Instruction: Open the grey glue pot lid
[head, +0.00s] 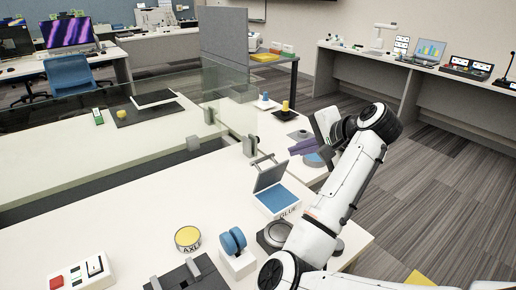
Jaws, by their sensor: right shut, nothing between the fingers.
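The glue pot appears to be the low white box (288,211) on the near table, with a label ending in "LUE" and a blue inside face. Its grey lid (270,174) stands raised and tilted at the back edge, with a bar handle at its top. My right gripper (324,124) is shut and empty, beyond the box and to its right, apart from the lid. My right arm crosses in front of the table's right side. Its fingertips are small and partly hidden by the wrist. My left gripper is not in view.
A dark round dish (273,236) is partly behind my arm. A blue spool on a white block (237,262), a yellow-topped tin (187,238) and a button box (79,274) stand to the left. A clear screen (228,95) rises behind. The near table's left middle is bare.

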